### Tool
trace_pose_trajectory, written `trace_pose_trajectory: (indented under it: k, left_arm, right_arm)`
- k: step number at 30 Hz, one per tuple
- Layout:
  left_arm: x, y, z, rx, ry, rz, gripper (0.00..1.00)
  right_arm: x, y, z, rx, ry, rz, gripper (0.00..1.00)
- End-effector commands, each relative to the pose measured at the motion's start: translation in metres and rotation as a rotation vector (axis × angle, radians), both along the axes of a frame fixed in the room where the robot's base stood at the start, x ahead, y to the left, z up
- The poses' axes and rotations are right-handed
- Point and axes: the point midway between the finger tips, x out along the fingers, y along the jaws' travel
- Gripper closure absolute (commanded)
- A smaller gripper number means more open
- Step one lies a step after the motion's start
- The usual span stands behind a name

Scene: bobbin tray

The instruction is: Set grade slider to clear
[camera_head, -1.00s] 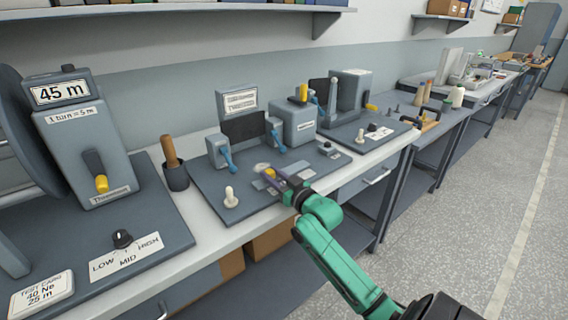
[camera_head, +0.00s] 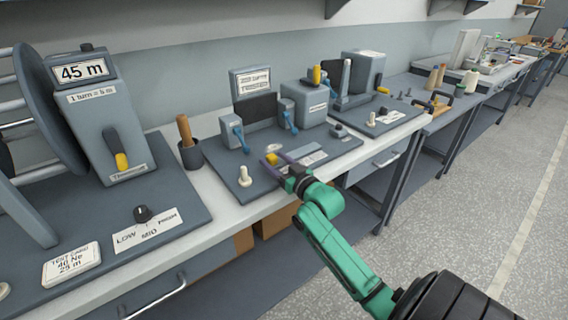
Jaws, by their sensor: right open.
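My right gripper (camera_head: 275,158) reaches over the middle grey board (camera_head: 225,168) with its jaws open. A small yellow piece (camera_head: 272,159) shows between or just beyond its fingers; I cannot tell whether they touch it. A pale label plate (camera_head: 308,159) lies on the board just right of the gripper, its lettering too small to read. The grade slider is not clearly identifiable; the yellow piece may be its knob, and the gripper partly hides that spot. My left gripper is not in view.
A white peg (camera_head: 244,176) stands left of the gripper. Blue levers (camera_head: 240,138) and a grey box (camera_head: 304,104) stand behind it. A dark cup with a wooden handle (camera_head: 190,152) and a 45 m counter unit (camera_head: 100,110) are farther left.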

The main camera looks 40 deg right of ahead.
Motion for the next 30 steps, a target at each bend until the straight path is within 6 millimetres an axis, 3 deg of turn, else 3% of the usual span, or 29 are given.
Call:
trace_pose_trajectory:
  k: [5,15,18,30]
  left_arm:
    - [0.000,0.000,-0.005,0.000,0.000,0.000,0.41]
    - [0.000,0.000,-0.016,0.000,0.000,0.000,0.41]
    - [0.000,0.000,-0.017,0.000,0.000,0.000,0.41]
    - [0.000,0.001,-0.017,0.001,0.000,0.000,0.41]
  right_arm:
    - [-0.031,0.001,-0.003,-0.002,0.004,0.001,0.32]
    - [-0.117,0.003,-0.003,-0.001,0.006,0.001,0.32]
    - [-0.132,0.003,-0.003,-0.001,0.004,0.001,0.32]
    - [-0.141,0.004,0.000,0.000,0.001,0.001,0.32]
